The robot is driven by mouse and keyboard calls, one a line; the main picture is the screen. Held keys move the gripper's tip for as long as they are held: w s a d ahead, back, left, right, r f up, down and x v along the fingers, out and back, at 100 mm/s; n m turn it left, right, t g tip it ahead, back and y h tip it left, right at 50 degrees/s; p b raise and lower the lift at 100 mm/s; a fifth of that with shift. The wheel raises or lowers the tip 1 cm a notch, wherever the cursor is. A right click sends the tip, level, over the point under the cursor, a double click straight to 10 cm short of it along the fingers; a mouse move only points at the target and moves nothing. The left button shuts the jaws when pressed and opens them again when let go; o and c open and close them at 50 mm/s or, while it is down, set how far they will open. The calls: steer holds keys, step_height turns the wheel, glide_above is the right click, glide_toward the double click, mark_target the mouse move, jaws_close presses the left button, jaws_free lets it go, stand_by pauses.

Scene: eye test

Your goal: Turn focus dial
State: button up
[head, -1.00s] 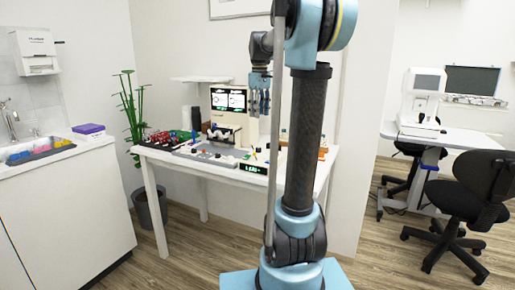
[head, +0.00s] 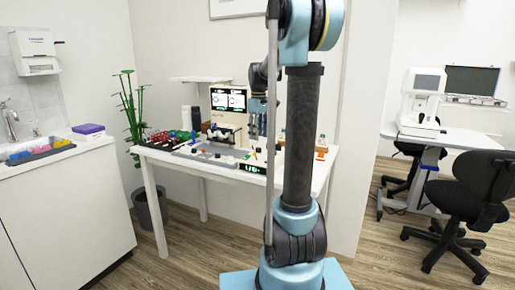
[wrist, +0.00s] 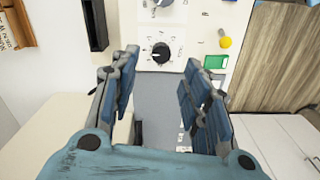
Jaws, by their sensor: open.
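A black round dial (wrist: 161,52) with a scale around it shows on a pale panel (wrist: 150,64) in the wrist view. A second dial (wrist: 163,3) is cut by the top edge of that view. I cannot read which of them is the focus dial. My gripper (wrist: 160,78) is open and empty, its blue-grey fingers spread on both sides of the lower dial's line of sight and apart from it. In the head view my gripper (head: 257,126) hangs over the right part of the white table (head: 200,170). The dials are too small to make out there.
A yellow knob (wrist: 225,42) and a green block (wrist: 215,62) sit right of the dial. In the head view, a lit twin display (head: 228,100) stands behind, red items (head: 160,138) at the left of the table, and a small green readout (head: 252,168) at its front.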

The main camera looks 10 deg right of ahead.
mark_target(258, 148)
steer(key=shift+f, duration=3.1)
jaws_close()
